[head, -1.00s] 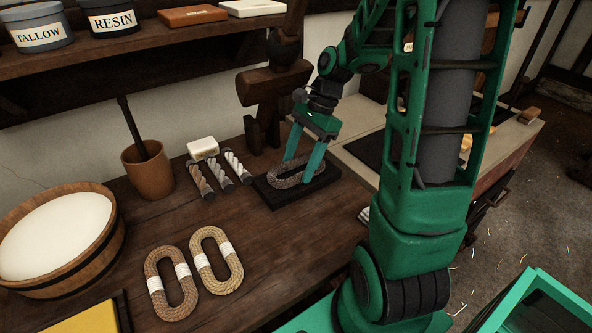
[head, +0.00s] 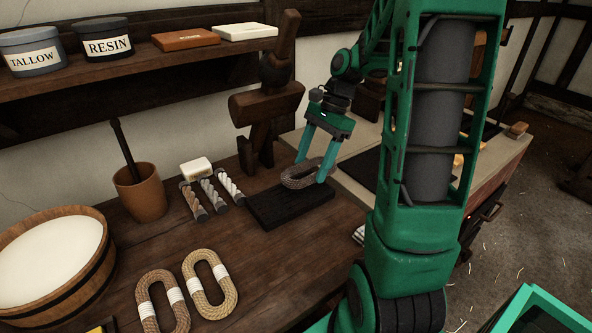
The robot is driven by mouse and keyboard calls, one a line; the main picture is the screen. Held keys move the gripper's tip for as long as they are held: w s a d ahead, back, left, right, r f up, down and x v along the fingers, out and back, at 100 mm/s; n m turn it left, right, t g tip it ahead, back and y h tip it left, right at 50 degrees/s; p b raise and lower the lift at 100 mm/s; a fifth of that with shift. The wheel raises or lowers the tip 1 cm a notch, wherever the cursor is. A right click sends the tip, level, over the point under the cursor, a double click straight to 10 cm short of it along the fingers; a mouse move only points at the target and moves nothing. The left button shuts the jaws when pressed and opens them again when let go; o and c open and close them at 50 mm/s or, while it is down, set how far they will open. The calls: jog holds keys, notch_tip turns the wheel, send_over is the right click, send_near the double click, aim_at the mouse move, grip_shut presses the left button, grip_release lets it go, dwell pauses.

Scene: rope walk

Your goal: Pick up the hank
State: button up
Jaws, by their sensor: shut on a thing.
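A dark grey-brown rope hank (head: 302,174), an oval loop, is held between the two teal fingers of my gripper (head: 312,167). My gripper is shut on it. The hank appears raised above a black rectangular block (head: 290,204) on the workbench, just up and right of the block in the picture. Two other hanks lie flat on the bench at the front: a brown one (head: 146,309) and a tan one (head: 229,293), each with white bands.
The wooden bench (head: 265,262) holds several rope samples (head: 230,188), a white block (head: 195,168), a brown cup with a stick (head: 143,197) and a wooden tub (head: 90,279) at left. A dark wooden stand (head: 265,105) rises behind the black block. A teal crate edge (head: 545,310) shows at lower right.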

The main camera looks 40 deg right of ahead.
jog(key=d, duration=1.2)
jog(key=shift+s, duration=0.15)
